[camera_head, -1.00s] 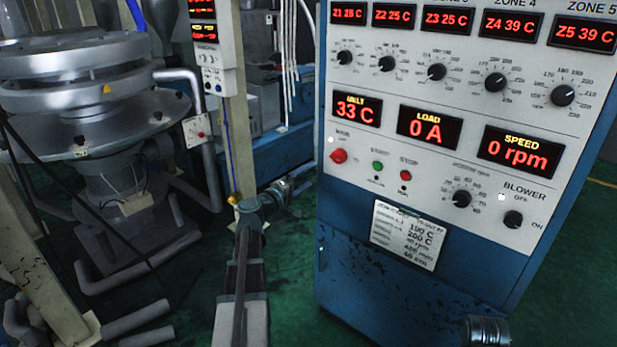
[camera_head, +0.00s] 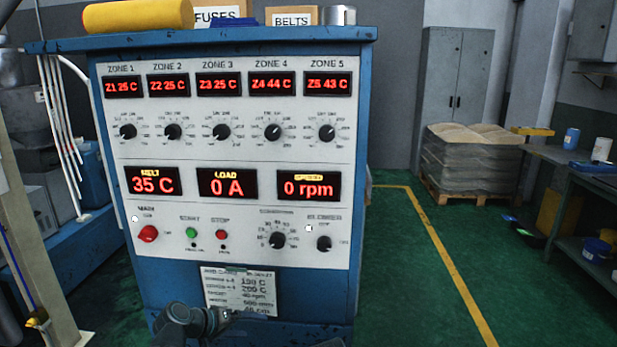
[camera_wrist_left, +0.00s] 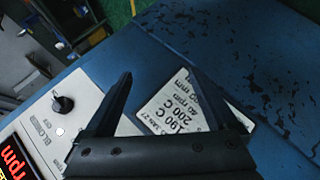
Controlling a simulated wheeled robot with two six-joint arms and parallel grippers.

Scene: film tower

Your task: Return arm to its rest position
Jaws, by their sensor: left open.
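My left arm's end shows at the bottom of the head view, where my left gripper (camera_head: 215,317) is small and dark, in front of the control cabinet (camera_head: 140,290) and partly over its paper settings card (camera_head: 240,290). In the left wrist view my left gripper (camera_wrist_left: 160,73) has its two fingers spread apart with nothing between them. The settings card (camera_wrist_left: 175,108) lies behind the fingers there, and the blower knob (camera_wrist_left: 62,104) is to the left. My right gripper is not in view.
The cabinet panel has zone displays, knobs, a red main switch (camera_head: 148,233) and start and stop buttons. A yellow roll (camera_head: 138,16) lies on top. Stacked sacks (camera_head: 470,165) and a workbench (camera_head: 590,180) stand right.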

